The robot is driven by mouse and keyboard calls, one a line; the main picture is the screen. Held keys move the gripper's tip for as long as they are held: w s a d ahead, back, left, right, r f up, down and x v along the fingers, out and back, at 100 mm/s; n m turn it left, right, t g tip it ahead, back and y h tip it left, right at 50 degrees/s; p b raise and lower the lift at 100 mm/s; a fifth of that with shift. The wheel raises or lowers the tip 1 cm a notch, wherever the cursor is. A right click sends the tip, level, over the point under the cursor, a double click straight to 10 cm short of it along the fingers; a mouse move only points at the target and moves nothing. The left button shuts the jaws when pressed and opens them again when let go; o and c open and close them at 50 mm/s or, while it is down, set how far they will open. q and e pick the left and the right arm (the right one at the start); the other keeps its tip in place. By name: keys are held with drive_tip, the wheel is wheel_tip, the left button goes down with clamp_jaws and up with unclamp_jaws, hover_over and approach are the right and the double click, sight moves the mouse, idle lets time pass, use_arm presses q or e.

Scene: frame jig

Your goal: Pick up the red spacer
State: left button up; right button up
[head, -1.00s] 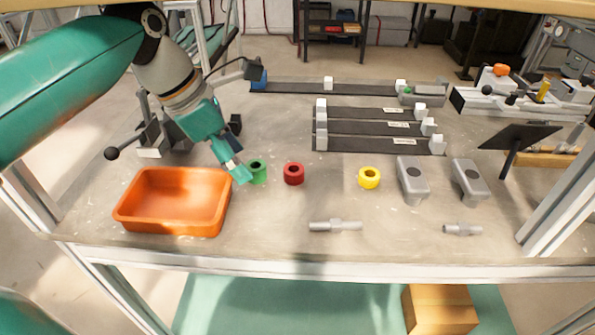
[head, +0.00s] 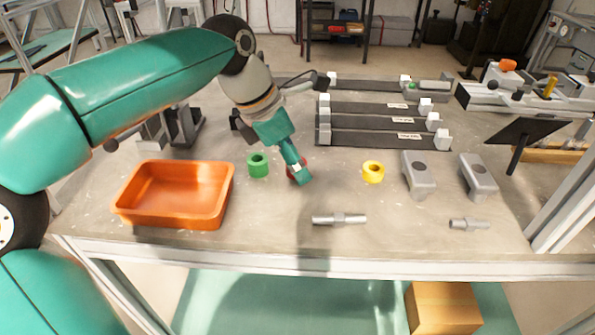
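The red spacer (head: 291,173) stands on the workbench between the green spacer (head: 258,165) and the yellow spacer (head: 373,172). My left gripper (head: 299,176) points down at the red spacer, and its fingers cover most of it. Only slivers of red show beside the fingers. I cannot tell whether the fingers touch the spacer or how far apart they are. My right gripper is not in view.
An orange tray (head: 172,218) sits at the left, empty. Two grey brackets (head: 419,178) stand right of the yellow spacer. Two metal pins (head: 339,219) lie near the front edge. Dark rails with white end blocks (head: 376,139) lie behind the spacers.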

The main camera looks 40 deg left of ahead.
use_arm(q)
drive_tip(key=c, duration=1.2)
drive_tip(key=shift+w+r, duration=0.1)
